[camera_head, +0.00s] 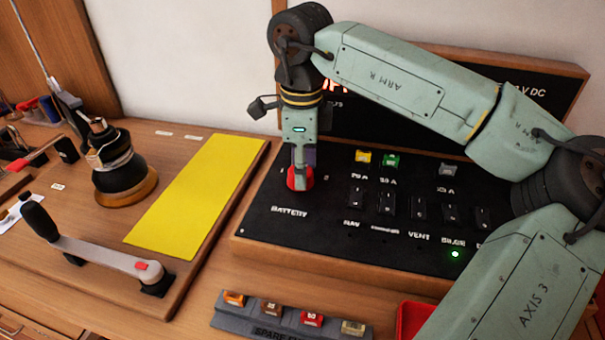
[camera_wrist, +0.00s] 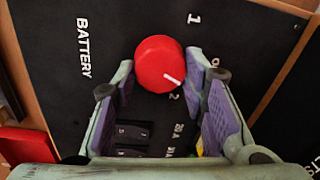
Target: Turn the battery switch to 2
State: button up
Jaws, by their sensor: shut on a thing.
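The battery switch is a round red knob (camera_head: 300,178) at the left end of the black panel, above the BATTERY label. In the wrist view the knob (camera_wrist: 158,62) carries a white pointer line that slants to the lower right. Its end is close to the printed 2 (camera_wrist: 175,97); the 1 (camera_wrist: 193,18) is farther up. My gripper (camera_head: 301,168) points straight down over the knob. In the wrist view its purple-padded fingers (camera_wrist: 160,70) stand on both sides of the knob, shut on it. The fingers hide part of the printing around it.
Black rocker switches (camera_head: 387,202) and coloured fuses (camera_head: 391,161) sit right of the knob. A green lamp (camera_head: 455,254) is lit. A fuse holder (camera_head: 290,318) lies in front. A yellow sheet (camera_head: 200,195), a winch (camera_head: 120,165) and a handle (camera_head: 95,252) are at left.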

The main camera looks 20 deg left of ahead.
jog(key=m+b, duration=0.2)
jog(key=m, duration=0.1)
jog(key=shift+f+m, duration=0.15)
jog(key=shift+m, duration=0.15)
jog(key=shift+s+m+b, duration=0.1)
jog(key=shift+m+b, duration=0.45)
jog(key=shift+m, duration=1.15)
jog(key=shift+a, duration=0.1)
jog(key=o, duration=1.2)
jog(key=shift+r, duration=0.25)
jog(key=r, duration=1.1)
jog(key=shift+s+a+r, duration=0.15)
jog(key=shift+s+r, duration=0.15)
jog(key=shift+r, duration=0.1)
